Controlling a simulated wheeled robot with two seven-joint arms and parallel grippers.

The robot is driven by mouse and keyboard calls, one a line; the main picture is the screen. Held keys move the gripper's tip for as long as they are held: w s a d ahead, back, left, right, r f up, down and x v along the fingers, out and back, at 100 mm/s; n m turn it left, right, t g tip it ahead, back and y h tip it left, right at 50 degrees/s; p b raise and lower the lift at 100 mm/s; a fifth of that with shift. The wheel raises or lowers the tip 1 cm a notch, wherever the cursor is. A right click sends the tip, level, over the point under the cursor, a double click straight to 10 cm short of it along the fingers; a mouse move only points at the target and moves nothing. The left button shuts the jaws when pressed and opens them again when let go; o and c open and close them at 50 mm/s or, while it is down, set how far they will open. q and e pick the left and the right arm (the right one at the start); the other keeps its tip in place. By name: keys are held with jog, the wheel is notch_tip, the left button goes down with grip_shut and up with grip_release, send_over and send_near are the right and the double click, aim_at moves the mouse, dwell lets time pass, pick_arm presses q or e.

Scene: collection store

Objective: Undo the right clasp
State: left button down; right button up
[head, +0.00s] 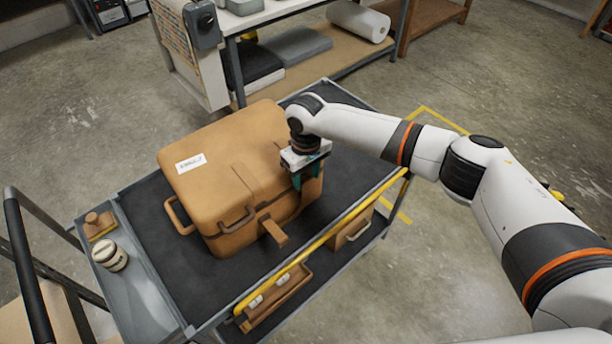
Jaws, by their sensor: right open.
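A tan case (225,165) with a white label stands shut on the dark top of a cart. A tan clasp flap (274,232) sticks outward from its near side, below and left of my right gripper. My right gripper (298,183) points down at the right end of the case, close against it. It is open, with teal fingers; I cannot tell whether they touch the case. Any clasp behind the fingers is hidden by the gripper. My left gripper is not in view.
The cart (150,288) has a yellow front rail (325,236) close below the gripper. Boxes lie on the lower shelf. A workbench (290,18) stands behind; the floor at right is clear.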

jog(key=shift+f, duration=1.2)
grip_shut()
jog(key=shift+s+d+r+p, duration=0.15)
jog(key=shift+s+p, duration=0.1)
jog(key=shift+p, duration=0.65)
jog(key=shift+s+d+f+t+y+p, duration=0.3)
jog(key=shift+s+t+y+p, duration=0.25)
jog(key=shift+t, duration=0.4)
jog(key=shift+s+d+f+t+y+p, duration=0.3)
jog(key=shift+t+y+p, duration=0.35)
jog(key=shift+t, duration=0.35)
jog(key=shift+s+d+f+t+y+p, duration=0.2)
jog(key=shift+s+t+y+p, duration=0.3)
jog(key=shift+t+y, duration=0.35)
